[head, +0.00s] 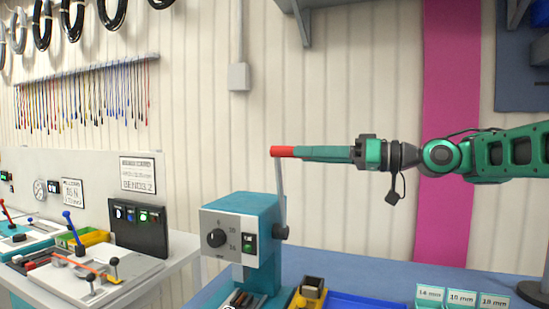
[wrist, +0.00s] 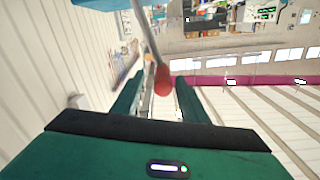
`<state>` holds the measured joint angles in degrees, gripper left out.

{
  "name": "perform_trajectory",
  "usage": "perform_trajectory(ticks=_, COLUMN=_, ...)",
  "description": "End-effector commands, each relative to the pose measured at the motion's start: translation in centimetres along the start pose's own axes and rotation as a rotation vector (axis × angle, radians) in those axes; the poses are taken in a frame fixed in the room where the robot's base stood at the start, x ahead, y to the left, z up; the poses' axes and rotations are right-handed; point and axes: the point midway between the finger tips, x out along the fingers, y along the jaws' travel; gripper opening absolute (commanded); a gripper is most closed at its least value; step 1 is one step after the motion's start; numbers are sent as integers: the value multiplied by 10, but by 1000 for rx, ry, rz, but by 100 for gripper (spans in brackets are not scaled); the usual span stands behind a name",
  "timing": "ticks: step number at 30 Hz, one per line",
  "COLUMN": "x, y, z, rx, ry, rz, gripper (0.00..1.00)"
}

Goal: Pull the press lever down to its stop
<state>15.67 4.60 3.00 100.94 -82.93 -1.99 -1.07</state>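The press (head: 241,240) is a teal and light-grey machine with a dark dial on its front. Its grey lever (head: 281,195) stands nearly upright from a dark pivot on the right side. A red grip (head: 282,152) tops the lever. My gripper (head: 300,153) reaches in level from the right, with its fingertips at the red grip. In the wrist view, my green fingers (wrist: 158,88) are apart, and the red grip (wrist: 162,81) lies between their tips with gaps visible on both sides. How deep the grip sits between the fingers is hard to tell.
A blue bench (head: 390,278) carries the press, a blue tray (head: 365,300) and small size labels (head: 462,298). A white bench (head: 175,262) with levers and a dark switch box (head: 138,228) stands left.

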Motion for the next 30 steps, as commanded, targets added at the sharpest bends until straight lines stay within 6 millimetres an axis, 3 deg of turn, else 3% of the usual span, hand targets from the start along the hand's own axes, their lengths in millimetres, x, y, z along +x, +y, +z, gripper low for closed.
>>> perform_trajectory(ticks=15, x=80, y=-2, z=1, rx=-1, ry=-2, rz=-5, gripper=40)
perform_trajectory(ticks=21, x=92, y=-2, z=1, rx=0, ry=-2, rz=-3, gripper=40)
perform_trajectory(ticks=30, x=93, y=-2, z=1, rx=0, ry=-1, rz=-3, gripper=37)
